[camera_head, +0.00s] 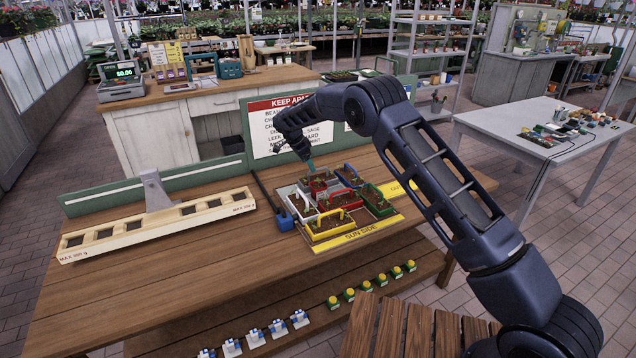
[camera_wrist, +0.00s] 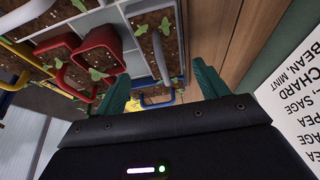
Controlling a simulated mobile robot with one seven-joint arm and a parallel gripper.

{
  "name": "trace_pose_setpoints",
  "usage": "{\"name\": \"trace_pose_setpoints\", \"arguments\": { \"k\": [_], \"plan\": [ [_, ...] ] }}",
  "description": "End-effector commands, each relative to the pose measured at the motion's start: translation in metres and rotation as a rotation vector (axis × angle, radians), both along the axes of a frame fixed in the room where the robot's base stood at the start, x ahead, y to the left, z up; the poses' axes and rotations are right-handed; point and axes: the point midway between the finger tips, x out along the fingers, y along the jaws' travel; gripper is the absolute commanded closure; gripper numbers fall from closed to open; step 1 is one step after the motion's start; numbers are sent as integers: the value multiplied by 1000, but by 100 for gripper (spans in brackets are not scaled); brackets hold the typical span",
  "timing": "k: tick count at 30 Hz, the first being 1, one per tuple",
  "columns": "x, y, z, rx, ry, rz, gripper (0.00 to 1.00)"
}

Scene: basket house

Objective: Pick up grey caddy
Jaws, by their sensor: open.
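Several handled caddies of soil and seedlings stand close together on the board at the right of the bench. In the wrist view my gripper's teal fingers (camera_wrist: 162,88) are apart with nothing gripped. A grey-walled bed with seedlings (camera_wrist: 157,38) shows beyond them, next to a red caddy (camera_wrist: 99,44); I cannot tell whether it is the same grey caddy.
Yellow (camera_head: 330,226), green (camera_head: 379,207) and blue (camera_head: 349,174) caddies crowd the board. A sign panel (camera_head: 287,125) stands close behind my gripper. A wooden rack (camera_head: 155,224) lies at the left. The bench's front left is clear.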

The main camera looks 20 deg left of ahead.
Motion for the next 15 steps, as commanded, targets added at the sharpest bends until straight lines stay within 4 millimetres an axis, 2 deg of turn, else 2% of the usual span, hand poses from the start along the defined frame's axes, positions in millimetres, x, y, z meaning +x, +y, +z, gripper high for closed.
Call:
{"name": "trace_pose_setpoints", "arguments": {
  "k": [6, 15],
  "plan": [
    [9, -10, -30, -4, 2, -1, 27],
    [14, -15, -50, -2, 2, 0, 27]
  ]
}}
